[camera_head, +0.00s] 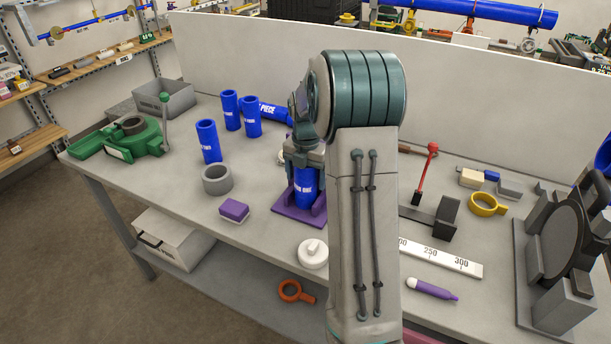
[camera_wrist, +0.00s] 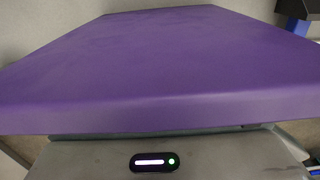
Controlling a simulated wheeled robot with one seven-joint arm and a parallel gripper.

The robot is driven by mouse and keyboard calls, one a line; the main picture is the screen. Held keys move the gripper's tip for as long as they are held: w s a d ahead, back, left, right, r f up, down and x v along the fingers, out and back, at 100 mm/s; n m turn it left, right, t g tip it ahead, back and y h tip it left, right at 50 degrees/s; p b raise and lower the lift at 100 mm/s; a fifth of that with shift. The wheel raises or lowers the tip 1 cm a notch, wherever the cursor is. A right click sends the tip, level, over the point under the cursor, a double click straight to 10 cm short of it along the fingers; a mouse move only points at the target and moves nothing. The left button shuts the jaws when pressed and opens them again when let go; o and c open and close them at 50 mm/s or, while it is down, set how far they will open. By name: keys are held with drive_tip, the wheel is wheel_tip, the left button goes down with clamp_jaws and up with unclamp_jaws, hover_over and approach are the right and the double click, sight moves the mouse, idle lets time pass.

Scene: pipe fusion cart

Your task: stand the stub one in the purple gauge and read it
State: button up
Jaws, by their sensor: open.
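The purple gauge (camera_head: 289,214) stands on the bench, partly hidden by my arm. A blue stub (camera_head: 305,186) with white lettering, seemingly stub one, stands upright in the gauge, between its purple sides. My gripper (camera_head: 303,157) is at the stub's top end; it is open, and my arm hides part of it. I cannot tell whether the fingers touch the stub. In the wrist view a broad purple surface (camera_wrist: 165,70), seemingly part of the gauge, fills most of the picture, and neither stub nor fingertips show clearly. No reading shows.
Blue stubs (camera_head: 208,141) and a long blue piece (camera_head: 272,112) stand or lie behind left. A grey ring (camera_head: 217,179), a purple block (camera_head: 234,210) and a white cap (camera_head: 313,254) lie near the gauge. A green clamp (camera_head: 133,137) is far left. A white ruler (camera_head: 440,258) lies right.

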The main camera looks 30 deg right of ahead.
wheel_tip(320, 180, up, 12)
drive_tip(key=shift+a+r+b, duration=0.1)
drive_tip(key=shift+r+b, duration=0.05)
drive_tip(key=shift+b, duration=0.25)
drive_tip(key=s+a+r+m+t, duration=0.2)
drive_tip(key=s+a+m, duration=0.9)
drive_tip(key=s+m, duration=0.2)
drive_tip(key=s+a+f+m, duration=0.2)
drive_tip(key=s+m, duration=0.4)
drive_tip(key=s+a+f+m+t, duration=0.1)
drive_tip(key=s+a+f+m, duration=0.1)
drive_tip(key=s+m, duration=0.4)
drive_tip(key=shift+s+a+f+m, duration=0.25)
drive_tip(key=shift+s+a+m, duration=0.05)
drive_tip(key=shift+s+a, duration=0.15)
drive_tip(key=shift+d, duration=0.1)
